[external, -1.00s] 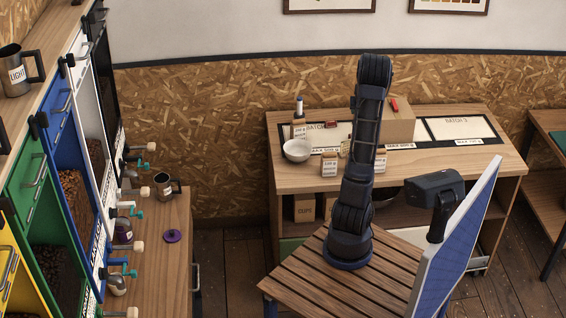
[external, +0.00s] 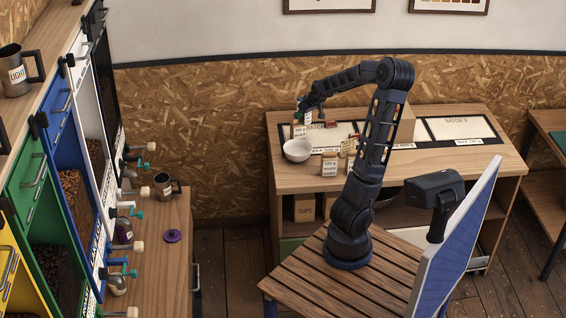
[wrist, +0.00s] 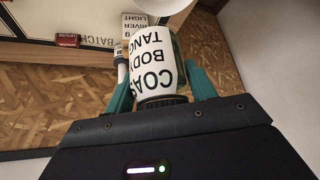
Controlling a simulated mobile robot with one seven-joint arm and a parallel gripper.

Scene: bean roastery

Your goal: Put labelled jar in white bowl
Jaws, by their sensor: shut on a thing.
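The labelled jar (wrist: 155,58) is white with black lettering and a dark end nearest my palm. In the wrist view it sits between the two teal fingers of my gripper (wrist: 158,78), which is shut on it. The white bowl (external: 297,150) stands on the desk just below and in front of my gripper. Part of its rim shows at the top of the wrist view (wrist: 160,5); its inside is mostly out of sight there.
Small printed cards (external: 329,167) stand right of the bowl. A printed box (wrist: 131,24) and a dark red block (wrist: 67,40) lie beyond the jar. The desk's front left is clear.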

